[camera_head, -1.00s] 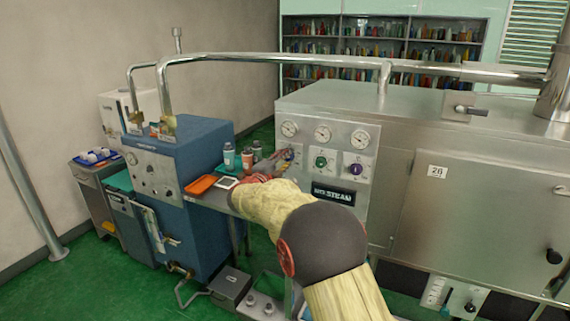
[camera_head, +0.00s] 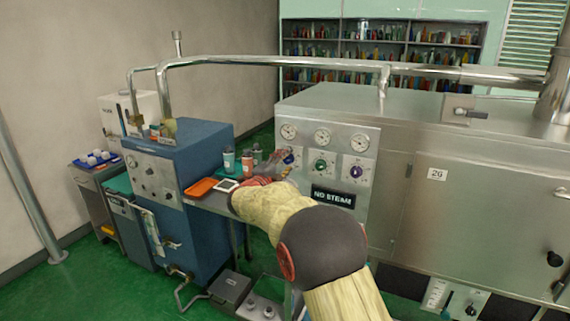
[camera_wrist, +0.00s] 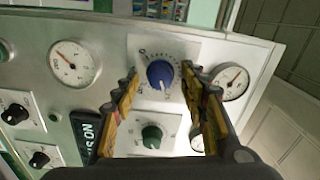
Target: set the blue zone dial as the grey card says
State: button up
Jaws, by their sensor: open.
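The blue dial (camera_wrist: 160,73) sits on a white scale plate on the steel panel in the wrist view. In the head view the blue dial (camera_head: 289,157) is partly covered by my gripper (camera_head: 281,163). My gripper (camera_wrist: 159,76) is open, with one finger on either side of the blue dial in the wrist view. I cannot tell if the fingers touch it. The dial's exact setting is too small to read. A small pale card (camera_head: 228,184) lies on the shelf by the orange tray; its text is unreadable, and I cannot tell if it is the grey card.
A green dial (camera_head: 320,166) and a purple dial (camera_head: 356,171) are to the right of the blue one, with gauges (camera_head: 322,136) above. A "NO STEAM" sign (camera_head: 333,197) is below. An orange tray (camera_head: 201,187) and bottles (camera_head: 229,160) stand on the shelf to the left.

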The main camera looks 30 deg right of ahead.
jog(key=v, duration=1.2)
jog(key=shift+f, duration=0.1)
